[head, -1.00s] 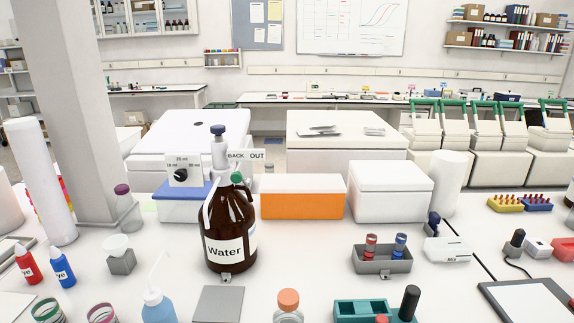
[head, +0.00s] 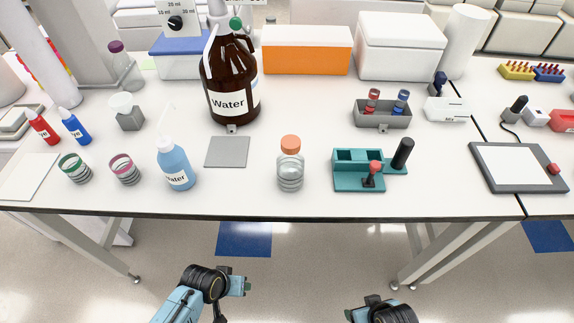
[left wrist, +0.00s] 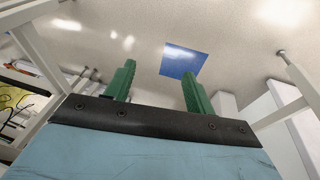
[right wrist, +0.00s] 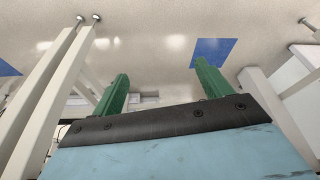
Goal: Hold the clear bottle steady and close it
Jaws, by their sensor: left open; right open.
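The clear bottle (head: 290,172) stands upright near the front edge of the bench, in the middle of the head view. An orange cap (head: 290,143) sits on its top; I cannot tell how tight it is. My left gripper (head: 240,286) is below and in front of the bench edge, apart from the bottle. In the left wrist view its green fingers (left wrist: 157,82) are spread and empty. My right arm shows at the bottom right of the head view, also below the bench edge. In the right wrist view the right gripper's green fingers (right wrist: 160,85) are spread and empty.
A grey plate (head: 227,152) and a blue-filled water wash bottle (head: 174,165) stand left of the bottle. A teal rack (head: 350,182) with a black-handled tool stands to its right. The brown water jug (head: 229,80) is behind. The bench's front edge (head: 270,215) lies between my grippers and the bottle.

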